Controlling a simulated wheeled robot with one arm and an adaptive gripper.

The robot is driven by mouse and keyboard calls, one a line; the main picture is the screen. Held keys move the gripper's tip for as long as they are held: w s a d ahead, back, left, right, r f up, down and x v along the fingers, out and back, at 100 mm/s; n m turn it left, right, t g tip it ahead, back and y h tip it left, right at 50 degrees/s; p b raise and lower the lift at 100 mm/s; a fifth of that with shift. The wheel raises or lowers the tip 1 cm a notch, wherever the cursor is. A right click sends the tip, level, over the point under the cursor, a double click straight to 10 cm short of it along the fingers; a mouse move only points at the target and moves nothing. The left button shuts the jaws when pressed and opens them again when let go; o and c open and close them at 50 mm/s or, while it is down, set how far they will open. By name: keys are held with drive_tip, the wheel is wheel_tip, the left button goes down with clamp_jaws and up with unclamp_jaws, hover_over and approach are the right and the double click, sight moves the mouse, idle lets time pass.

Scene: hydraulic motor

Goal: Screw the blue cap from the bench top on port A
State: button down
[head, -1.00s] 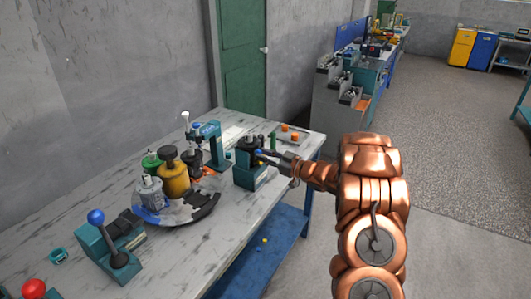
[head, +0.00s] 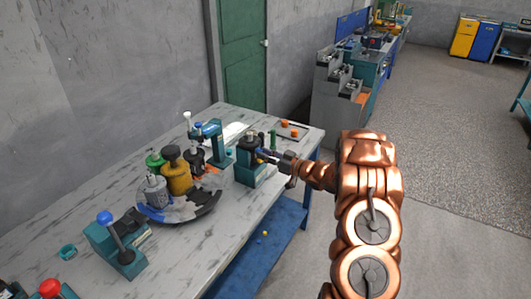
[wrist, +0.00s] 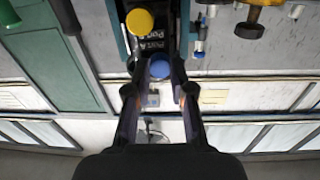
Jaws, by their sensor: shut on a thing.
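The black motor (head: 251,142) sits in a teal holder (head: 246,171) near the far end of the bench. My gripper (head: 262,154) reaches it from the right, at its side. In the wrist view my gripper (wrist: 161,68) is shut on the round blue cap (wrist: 161,66), which sits between the fingertips. The cap is right by the black motor face lettered Port A and Port B (wrist: 155,40). A yellow cap (wrist: 139,21) sits beside the lettering, farther up the picture. The port behind the blue cap is hidden, so I cannot tell how far the cap is seated.
A teal press-like stand (head: 209,133) is left of the holder. A round tray (head: 205,204) carries several motors. A small tray with orange pieces (head: 291,129) lies at the bench's far end. Lever units stand at the near left. Open floor is on the right.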

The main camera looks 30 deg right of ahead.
drive_tip(key=shift+m+p, duration=0.6)
drive_tip(key=shift+p, duration=0.45)
drive_tip(key=c, duration=1.2)
unclamp_jaws()
drive_tip(key=shift+c, duration=0.2)
drive_tip(key=n+b, duration=1)
drive_tip(key=b, duration=0.9)
drive_tip(key=shift+f+b, duration=0.1)
drive_tip(key=shift+b, duration=0.25)
